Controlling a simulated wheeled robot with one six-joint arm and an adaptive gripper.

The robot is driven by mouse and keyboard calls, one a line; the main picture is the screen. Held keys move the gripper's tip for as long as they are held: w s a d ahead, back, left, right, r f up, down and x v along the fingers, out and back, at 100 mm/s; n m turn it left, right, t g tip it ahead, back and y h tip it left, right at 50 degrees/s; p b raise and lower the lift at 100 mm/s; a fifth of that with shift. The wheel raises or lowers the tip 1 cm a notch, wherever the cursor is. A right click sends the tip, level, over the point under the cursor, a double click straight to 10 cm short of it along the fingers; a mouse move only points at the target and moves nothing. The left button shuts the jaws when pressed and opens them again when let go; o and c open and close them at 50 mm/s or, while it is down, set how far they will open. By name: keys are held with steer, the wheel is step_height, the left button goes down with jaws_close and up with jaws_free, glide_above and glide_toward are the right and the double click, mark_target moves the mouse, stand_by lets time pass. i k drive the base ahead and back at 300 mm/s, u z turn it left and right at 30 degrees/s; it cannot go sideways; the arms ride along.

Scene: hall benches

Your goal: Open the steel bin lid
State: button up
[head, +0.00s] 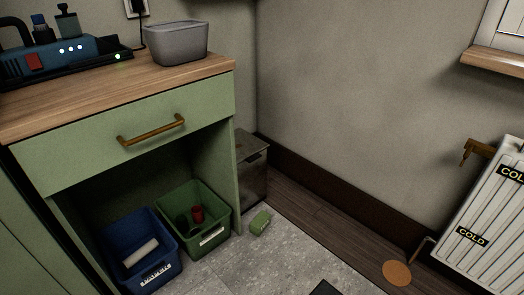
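A steel bin (255,180) stands on the floor in the corner, just right of the green cabinet, with its left part hidden behind the cabinet side. Its lid (252,145) lies flat on top and looks closed. My gripper is not in view.
The green cabinet (70,150) has a drawer with a brass handle (152,130). Blue (135,235) and green (215,232) crates sit beneath it. A radiator (495,215) stands right. The grey floor (270,262) is mostly clear.

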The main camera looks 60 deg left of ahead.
mark_target(248, 146)
steer(key=u, duration=0.75)
steer(key=i, duration=1.25)
steer(key=u, duration=1.35)
steer(key=i, duration=0.2)
steer(key=u, duration=0.05)
